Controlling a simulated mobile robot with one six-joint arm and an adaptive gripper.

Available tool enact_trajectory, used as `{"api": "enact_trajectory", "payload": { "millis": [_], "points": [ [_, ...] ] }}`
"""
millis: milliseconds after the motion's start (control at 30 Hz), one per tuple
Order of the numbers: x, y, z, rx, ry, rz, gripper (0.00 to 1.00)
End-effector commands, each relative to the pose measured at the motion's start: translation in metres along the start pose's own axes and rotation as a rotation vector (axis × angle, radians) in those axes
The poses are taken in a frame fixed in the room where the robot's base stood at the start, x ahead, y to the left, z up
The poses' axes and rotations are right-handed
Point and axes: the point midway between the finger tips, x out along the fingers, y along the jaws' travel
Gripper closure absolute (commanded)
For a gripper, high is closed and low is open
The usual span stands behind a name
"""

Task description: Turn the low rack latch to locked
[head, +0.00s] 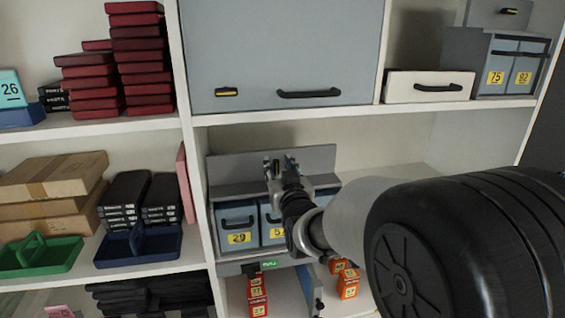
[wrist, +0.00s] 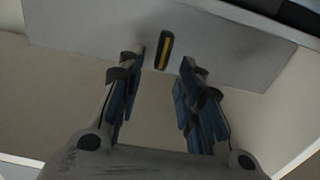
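The low rack (head: 230,168) is a grey unit with a flat upper panel and blue drawers, standing on the middle shelf. Its latch (wrist: 163,50), a black bar with a yellow stripe, sits on the pale grey panel in the wrist view and stands nearly upright there. My gripper (head: 279,166) is in front of the rack's upper panel in the head view. In the wrist view my gripper (wrist: 162,70) is open, one finger on each side of the latch, with gaps showing. The head view does not show the latch clearly behind the fingers.
A blue drawer labelled 29 (head: 238,226) is below my gripper. A large grey cabinet door (head: 280,50) with its own latch (head: 227,92) is above. My arm covers the rack's right side.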

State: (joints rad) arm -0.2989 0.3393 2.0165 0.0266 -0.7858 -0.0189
Motion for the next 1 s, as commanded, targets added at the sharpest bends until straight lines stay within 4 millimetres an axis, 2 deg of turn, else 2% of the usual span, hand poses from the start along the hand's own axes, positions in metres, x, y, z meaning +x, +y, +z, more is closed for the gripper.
{"api": "enact_trajectory", "payload": {
  "millis": [100,200,567,1000],
  "points": [
    [0.016,0.000,0.000,0.000,-0.001,0.000,0.67],
    [0.023,0.000,0.000,0.000,0.000,0.000,0.67],
    [0.027,0.000,0.000,0.000,-0.001,0.000,0.67],
    [0.027,0.000,0.000,0.000,-0.001,0.000,0.97]
  ]
}}
